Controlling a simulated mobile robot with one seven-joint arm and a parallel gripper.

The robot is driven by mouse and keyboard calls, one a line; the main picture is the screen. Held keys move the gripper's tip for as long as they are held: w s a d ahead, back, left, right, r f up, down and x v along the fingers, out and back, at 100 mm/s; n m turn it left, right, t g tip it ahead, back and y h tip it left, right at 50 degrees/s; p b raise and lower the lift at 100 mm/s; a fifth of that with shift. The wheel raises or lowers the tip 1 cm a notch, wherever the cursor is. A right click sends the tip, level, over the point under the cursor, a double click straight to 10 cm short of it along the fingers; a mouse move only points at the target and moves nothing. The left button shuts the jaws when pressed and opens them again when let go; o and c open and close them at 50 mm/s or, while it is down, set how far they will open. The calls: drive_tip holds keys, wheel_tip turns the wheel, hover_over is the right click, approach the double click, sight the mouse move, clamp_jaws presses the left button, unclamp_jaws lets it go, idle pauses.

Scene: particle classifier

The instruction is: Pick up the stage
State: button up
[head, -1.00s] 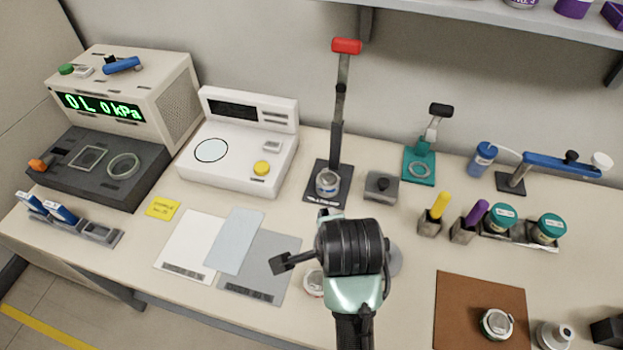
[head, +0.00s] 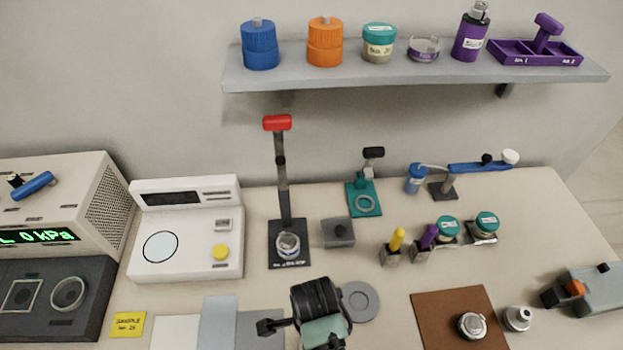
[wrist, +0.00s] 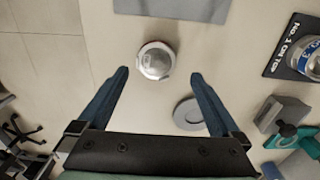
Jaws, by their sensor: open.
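A small round metal-topped piece (wrist: 155,60) lies on the bench in the wrist view, ahead of my fingertips and roughly centred between them. It may be the stage, but no readable label confirms this. My gripper (wrist: 160,76) is open and empty, with one dark blue finger on each side. A flat grey disc (wrist: 188,112) with a round centre lies by the right finger. The disc also shows in the head view (head: 360,301), just right of my gripper (head: 275,327). My arm hides the metal-topped piece in the head view.
A lever press (head: 283,190) with a red handle stands behind, beside a grey block (head: 338,233). A white instrument (head: 190,245) is left. A brown mat (head: 430,315) holding a round metal container (head: 472,325) is right. A shelf (head: 400,83) hangs above.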

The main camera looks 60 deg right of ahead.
drive_tip(key=shift+s+a+f, duration=0.1)
drive_tip(key=shift+f, duration=0.45)
drive_tip(key=f, duration=0.4)
drive_tip(key=shift+a+f, duration=0.15)
drive_tip(key=shift+a, duration=0.05)
drive_tip(key=shift+p, duration=0.3)
drive_tip(key=c, duration=1.4)
drive_tip(key=shift+c, duration=0.2)
